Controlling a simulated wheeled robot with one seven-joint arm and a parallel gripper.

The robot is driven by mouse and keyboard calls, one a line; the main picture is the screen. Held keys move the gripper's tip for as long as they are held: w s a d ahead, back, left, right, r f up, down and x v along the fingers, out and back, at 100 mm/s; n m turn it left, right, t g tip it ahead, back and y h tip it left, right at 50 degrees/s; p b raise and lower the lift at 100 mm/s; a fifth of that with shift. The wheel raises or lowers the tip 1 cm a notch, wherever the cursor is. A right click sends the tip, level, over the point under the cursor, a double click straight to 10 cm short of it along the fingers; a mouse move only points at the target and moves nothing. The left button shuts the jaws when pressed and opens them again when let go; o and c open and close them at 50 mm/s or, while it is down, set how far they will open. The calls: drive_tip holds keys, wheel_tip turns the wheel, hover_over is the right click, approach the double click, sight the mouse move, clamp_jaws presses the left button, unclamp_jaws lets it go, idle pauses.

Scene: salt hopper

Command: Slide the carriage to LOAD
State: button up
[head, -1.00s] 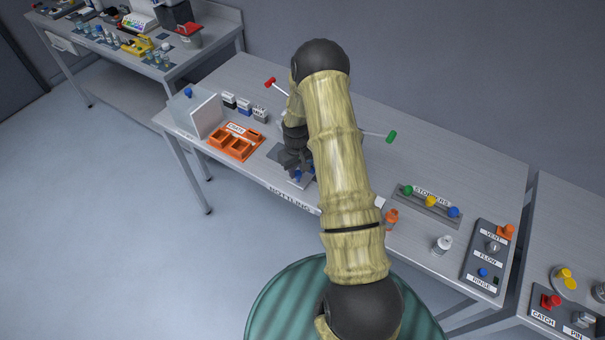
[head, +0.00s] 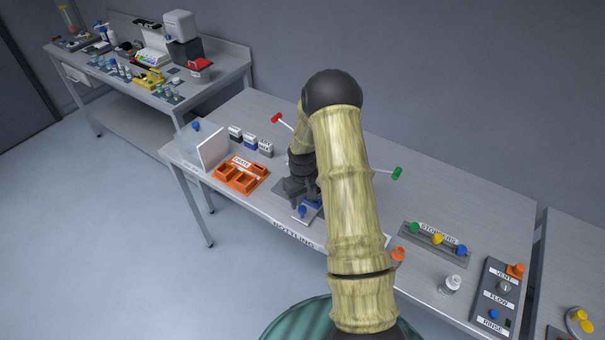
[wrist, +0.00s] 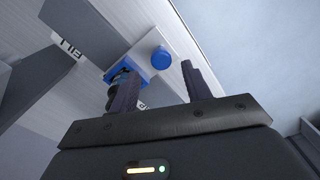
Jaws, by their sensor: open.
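The carriage (head: 312,204) is a small blue and pale piece with a round blue knob (head: 303,211), near the front edge of the bench. In the wrist view the blue knob (wrist: 161,59) stands on a pale plate next to a blue block (wrist: 122,70). My gripper (head: 298,194) is over the carriage, pointing down. In the wrist view my gripper (wrist: 157,75) is open, with the knob appearing between and just beyond its fingertips. Contact with the knob cannot be told. A FILL label (wrist: 70,47) shows beside the carriage; no LOAD label is readable.
An orange crate (head: 240,178) and a white upright panel (head: 213,148) stand to the left. Red (head: 277,118) and green (head: 397,173) handled levers rise behind my arm. A stoppers rack (head: 436,243), a white bottle (head: 450,285) and a control panel (head: 497,295) are at right.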

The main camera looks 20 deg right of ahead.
wheel_tip(320, 180, up, 14)
drive_tip(key=b, duration=0.3)
drive_tip(key=shift+r, duration=0.15)
drive_tip(key=shift+a, duration=0.1)
drive_tip(key=s+a+r+t, duration=0.1)
drive_tip(key=s+a, duration=0.2)
drive_tip(key=s, duration=0.4)
drive_tip(key=s+a+r+m, duration=0.1)
drive_tip(key=s+a+r, duration=0.1)
drive_tip(key=s+a, duration=0.2)
drive_tip(key=s+a+r+t, duration=0.1)
drive_tip(key=s+a+r, duration=0.1)
drive_tip(key=s, duration=0.7)
drive_tip(key=shift+s+a+m+t, duration=0.3)
drive_tip(key=shift+a, duration=0.5)
